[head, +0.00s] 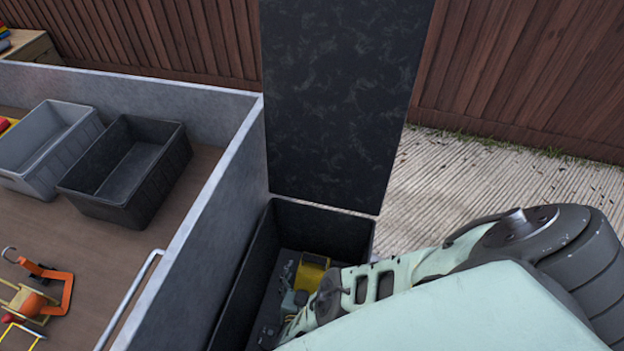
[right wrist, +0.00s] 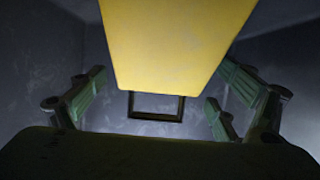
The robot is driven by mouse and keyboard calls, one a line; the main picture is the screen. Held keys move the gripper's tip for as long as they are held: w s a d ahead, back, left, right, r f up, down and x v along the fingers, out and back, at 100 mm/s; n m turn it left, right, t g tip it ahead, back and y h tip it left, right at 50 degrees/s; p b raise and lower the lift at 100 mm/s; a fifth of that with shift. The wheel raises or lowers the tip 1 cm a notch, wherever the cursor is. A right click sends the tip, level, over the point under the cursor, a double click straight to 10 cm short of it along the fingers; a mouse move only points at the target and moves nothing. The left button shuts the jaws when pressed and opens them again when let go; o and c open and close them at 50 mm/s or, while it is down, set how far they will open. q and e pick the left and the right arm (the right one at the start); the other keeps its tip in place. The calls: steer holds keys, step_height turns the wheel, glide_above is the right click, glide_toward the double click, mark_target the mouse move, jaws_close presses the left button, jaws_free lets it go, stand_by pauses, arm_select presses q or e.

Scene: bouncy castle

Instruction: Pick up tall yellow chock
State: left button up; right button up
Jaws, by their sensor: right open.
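The tall yellow chock (head: 312,272) is down inside a deep dark bin (head: 246,270) in the head view, partly hidden by my right arm and gripper. In the right wrist view the yellow chock (right wrist: 180,40) fills the top middle. My right gripper (head: 296,302) reaches into the bin beside the chock. In the right wrist view the right gripper (right wrist: 160,92) is open, with one green-padded finger on each side of the chock's lower end. I cannot tell whether either finger touches it. My left gripper is not in view.
A dark panel (head: 340,90) stands upright behind the bin. A grey wall (head: 205,200) runs along its left. Beyond it are a grey crate (head: 45,145), a black crate (head: 125,170) and an orange item (head: 60,285). A dark rectangular frame (right wrist: 156,116) shows below the chock.

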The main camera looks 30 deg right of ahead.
mark_target(315, 266)
steer(key=b+x, duration=0.1)
steer(key=x, duration=0.3)
steer(key=shift+f, duration=0.15)
steer(key=shift+w+d, duration=0.2)
steer(key=shift+d, duration=0.05)
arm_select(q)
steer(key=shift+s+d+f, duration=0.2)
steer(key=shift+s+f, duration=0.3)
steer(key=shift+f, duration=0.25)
arm_select(e)
steer(key=c, duration=1.7)
steer(key=shift+c, duration=0.2)
